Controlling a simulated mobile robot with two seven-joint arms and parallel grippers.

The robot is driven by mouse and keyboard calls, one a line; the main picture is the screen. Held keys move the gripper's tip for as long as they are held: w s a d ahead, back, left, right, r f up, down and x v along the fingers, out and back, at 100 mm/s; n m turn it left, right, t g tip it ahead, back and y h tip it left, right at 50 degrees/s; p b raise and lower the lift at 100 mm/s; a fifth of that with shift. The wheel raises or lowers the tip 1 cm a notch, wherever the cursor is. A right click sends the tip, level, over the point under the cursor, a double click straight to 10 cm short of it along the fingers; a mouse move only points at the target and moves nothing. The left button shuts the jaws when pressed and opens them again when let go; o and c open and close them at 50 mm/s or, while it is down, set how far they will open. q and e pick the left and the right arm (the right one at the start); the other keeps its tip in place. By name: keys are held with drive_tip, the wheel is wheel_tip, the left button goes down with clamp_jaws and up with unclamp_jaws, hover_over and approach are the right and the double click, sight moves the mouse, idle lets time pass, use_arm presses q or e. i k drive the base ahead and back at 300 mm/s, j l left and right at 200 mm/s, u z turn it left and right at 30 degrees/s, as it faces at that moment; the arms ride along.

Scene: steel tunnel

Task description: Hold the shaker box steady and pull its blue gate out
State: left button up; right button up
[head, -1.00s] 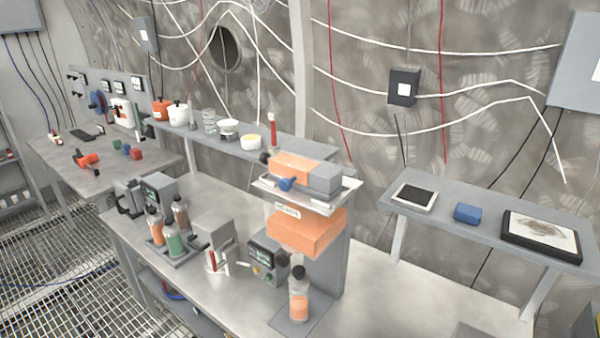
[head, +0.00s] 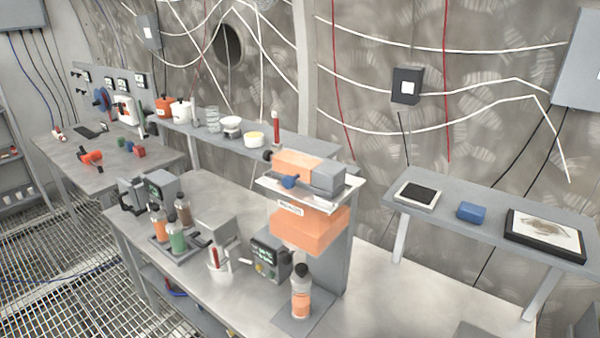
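A grey stand (head: 348,240) rises from the middle of the workbench. An orange box with a grey end block (head: 330,176) lies on its light top plate (head: 340,196). A small blue piece (head: 290,182) shows at the front of this orange box; it may be the gate, but it is too small to tell. A larger orange box (head: 318,232) with a white label sits under the plate. I cannot tell for certain which of these is the shaker box. Neither of my grippers is in view, and nothing touches these things.
A bottle with orange contents (head: 301,292) stands at the stand's foot. A control box (head: 275,258) and a bottle rack (head: 175,245) are to its left. A right shelf (head: 480,222) holds a blue block (head: 471,211). The bench's right part (head: 400,300) is mostly clear.

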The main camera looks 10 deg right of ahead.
sight(288, 181)
drive_tip(key=i+j, duration=0.9)
